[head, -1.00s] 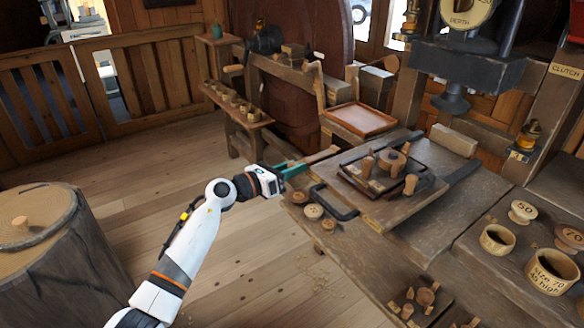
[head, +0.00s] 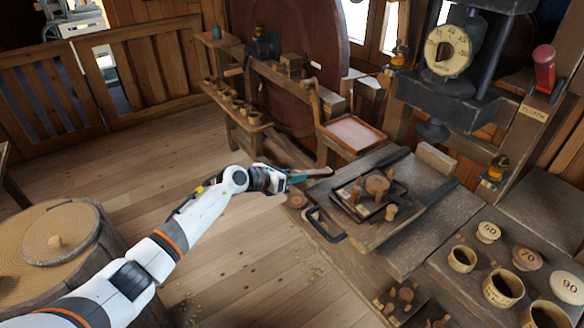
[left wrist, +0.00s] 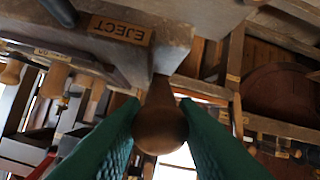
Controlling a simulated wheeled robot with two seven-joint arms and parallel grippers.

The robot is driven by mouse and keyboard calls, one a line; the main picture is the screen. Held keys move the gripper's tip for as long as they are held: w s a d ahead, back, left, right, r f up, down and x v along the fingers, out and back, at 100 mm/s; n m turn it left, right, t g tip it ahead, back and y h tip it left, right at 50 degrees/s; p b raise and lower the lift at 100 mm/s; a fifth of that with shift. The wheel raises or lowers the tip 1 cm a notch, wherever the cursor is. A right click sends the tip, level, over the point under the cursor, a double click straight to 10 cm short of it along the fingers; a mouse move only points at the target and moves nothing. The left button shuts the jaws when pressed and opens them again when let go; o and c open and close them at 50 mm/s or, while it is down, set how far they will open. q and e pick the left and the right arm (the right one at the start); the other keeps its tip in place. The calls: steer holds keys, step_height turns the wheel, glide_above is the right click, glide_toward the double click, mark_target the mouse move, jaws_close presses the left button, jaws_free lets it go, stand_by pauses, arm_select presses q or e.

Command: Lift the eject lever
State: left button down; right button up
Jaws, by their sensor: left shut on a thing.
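The eject lever's wooden handle (left wrist: 160,125) sits between the two green fingers of my left gripper (left wrist: 158,132) in the left wrist view. The fingers are shut on its rounded end. A wooden EJECT plate (left wrist: 120,30) is on the dark block beside the lever's root. In the head view my left gripper (head: 303,177) is at the left edge of the bench, and a short piece of the lever (head: 321,171) shows past the fingertips. The fingers hide part of the handle. My right gripper is in neither view.
A dark board (head: 350,213) with spool parts and a black loop handle (head: 322,228) lies right of my gripper. A reddish tray (head: 352,133) stands behind. A press with a dial (head: 447,50) rises at the back. The floor (head: 190,150) at left is clear.

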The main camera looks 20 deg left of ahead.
arm_select(q)
steer(key=shift+w+d+r+p, duration=0.2)
steer(key=shift+w+r, duration=0.1)
steer(key=shift+r, duration=0.3)
steer(key=shift+w+d+r+p, duration=0.15)
steer(key=shift+w+r+p, duration=0.1)
steer(key=shift+r, duration=0.3)
steer(key=shift+w+d+r+p, duration=0.2)
steer(key=shift+w+r, duration=0.1)
steer(key=shift+r, duration=0.3)
steer(key=c, duration=1.2)
jaws_free()
steer(key=shift+o, duration=0.5)
steer(key=shift+s+f, duration=0.15)
steer(key=shift+s+a, duration=0.15)
steer(key=shift+a, duration=0.05)
steer(key=b+v, duration=0.2)
steer(key=v, duration=0.9)
steer(key=shift+s+b, duration=0.25)
steer(key=shift+b, duration=0.05)
